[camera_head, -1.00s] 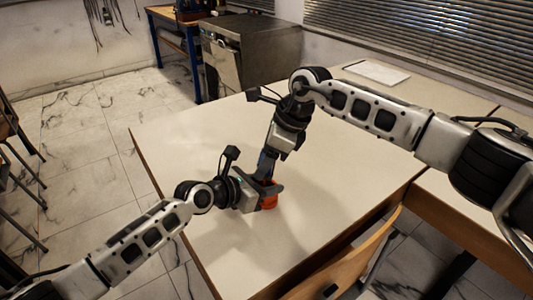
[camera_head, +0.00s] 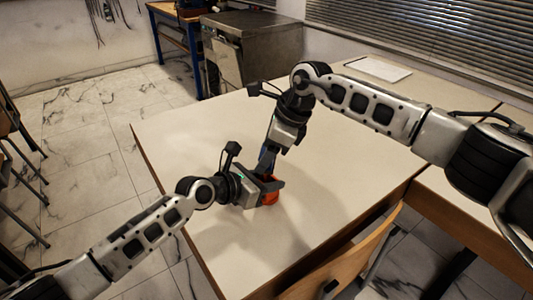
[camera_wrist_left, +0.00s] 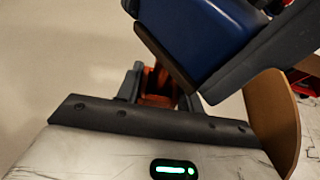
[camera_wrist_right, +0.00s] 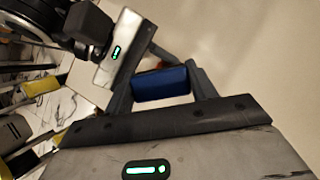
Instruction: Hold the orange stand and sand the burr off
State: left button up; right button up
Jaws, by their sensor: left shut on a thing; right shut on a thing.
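The orange stand (camera_head: 270,196) is on the pale table, with my left gripper (camera_head: 268,187) shut on it. The stand also shows between the left fingers in the left wrist view (camera_wrist_left: 157,86). My right gripper (camera_head: 270,152) is above and behind it, shut on a blue block (camera_wrist_right: 162,83). The blue block also shows large in the left wrist view (camera_wrist_left: 200,35), with a brown layer along its lower edge, close over the stand. In the right wrist view only a sliver of orange shows behind the block. The burr is hidden, and I cannot tell whether the block touches the stand.
The pale table (camera_head: 350,150) is clear around the grippers. A white sheet (camera_head: 376,69) lies at its back. A wooden chair (camera_head: 345,262) stands at the near right edge. A metal cabinet (camera_head: 250,50) is beyond the table.

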jog(key=shift+d+f, duration=0.2)
jog(key=shift+f, duration=0.15)
jog(key=shift+w+r, duration=0.55)
jog(key=shift+r, duration=0.25)
jog(key=shift+w+d+r, duration=0.1)
jog(key=shift+w+r, duration=0.25)
jog(key=shift+r, duration=0.3)
jog(key=shift+w+a+r, duration=0.1)
jog(key=shift+w+r, duration=0.2)
jog(key=shift+r, duration=0.35)
jog(key=shift+w+d+r, duration=0.1)
jog(key=shift+w+r, duration=0.25)
jog(key=shift+r, duration=0.3)
jog(key=shift+s+a, duration=0.15)
jog(key=shift+s, duration=0.6)
jog(key=shift+s+a, duration=0.1)
jog(key=shift+s, duration=0.65)
jog(key=shift+f, duration=1.8)
jog(key=shift+f, duration=0.65)
jog(key=shift+w, duration=0.1)
